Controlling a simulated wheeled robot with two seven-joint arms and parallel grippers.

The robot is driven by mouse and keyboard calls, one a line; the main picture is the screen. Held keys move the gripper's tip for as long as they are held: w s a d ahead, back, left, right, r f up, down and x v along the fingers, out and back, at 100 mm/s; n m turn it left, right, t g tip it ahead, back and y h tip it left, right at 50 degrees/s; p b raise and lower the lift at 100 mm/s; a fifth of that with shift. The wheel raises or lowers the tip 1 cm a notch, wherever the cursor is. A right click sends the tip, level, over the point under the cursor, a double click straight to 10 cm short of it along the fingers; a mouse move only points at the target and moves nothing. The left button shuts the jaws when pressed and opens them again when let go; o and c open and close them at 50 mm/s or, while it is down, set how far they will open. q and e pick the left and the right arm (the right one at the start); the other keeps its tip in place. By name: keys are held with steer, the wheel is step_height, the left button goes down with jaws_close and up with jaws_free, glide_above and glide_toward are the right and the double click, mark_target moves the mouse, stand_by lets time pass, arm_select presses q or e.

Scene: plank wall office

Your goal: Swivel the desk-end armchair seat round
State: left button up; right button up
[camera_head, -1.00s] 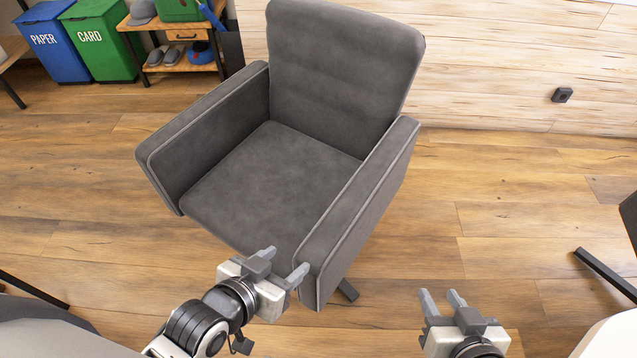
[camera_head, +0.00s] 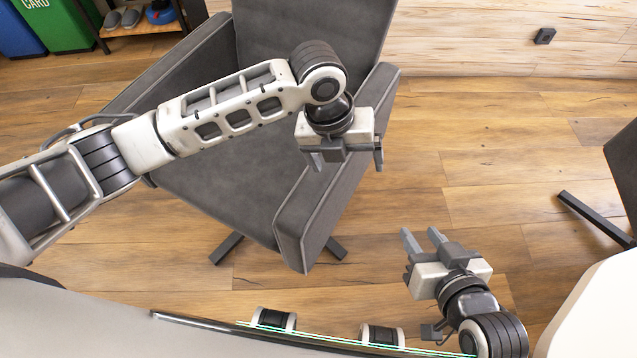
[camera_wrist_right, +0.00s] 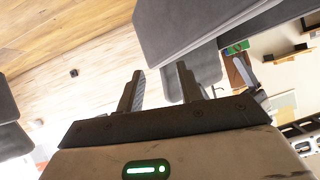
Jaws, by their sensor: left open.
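The grey armchair (camera_head: 225,180) stands on the plank floor, its backrest (camera_head: 350,25) toward the wall and its seat facing the lower left. Its right-hand armrest (camera_head: 300,225) ends near me. My left arm reaches across the seat and hides part of it and the left armrest. My left gripper (camera_head: 348,165) is open over the right-hand armrest, fingers pointing down, one on each side in the picture; contact cannot be told. My right gripper (camera_head: 420,236) is open and empty, right of the chair. In the right wrist view its fingers (camera_wrist_right: 158,72) stand apart, with grey upholstery beyond.
A white tabletop (camera_head: 605,315) is at the lower right, with a dark chair's leg (camera_head: 600,220) behind it. A green bin (camera_head: 68,28) and a shoe shelf (camera_head: 145,20) stand at the far left.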

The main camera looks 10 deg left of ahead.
mark_target(319, 176)
arm_select(q)
steer(key=w+a+r+m+y, duration=0.2)
steer(key=w+a+m+y, duration=0.1)
steer(key=a+m, duration=0.15)
steer(key=f+b, duration=0.1)
steer(key=f, duration=0.9)
steer(key=f+b, duration=0.1)
steer(key=f, duration=0.4)
steer(key=shift+s+a+f+b, duration=0.15)
steer(key=shift+s+a+b, duration=0.05)
steer(key=shift+s+b, duration=0.15)
steer(key=c, duration=1.4)
steer(key=shift+w+n, duration=0.15)
steer(key=shift+n, duration=0.1)
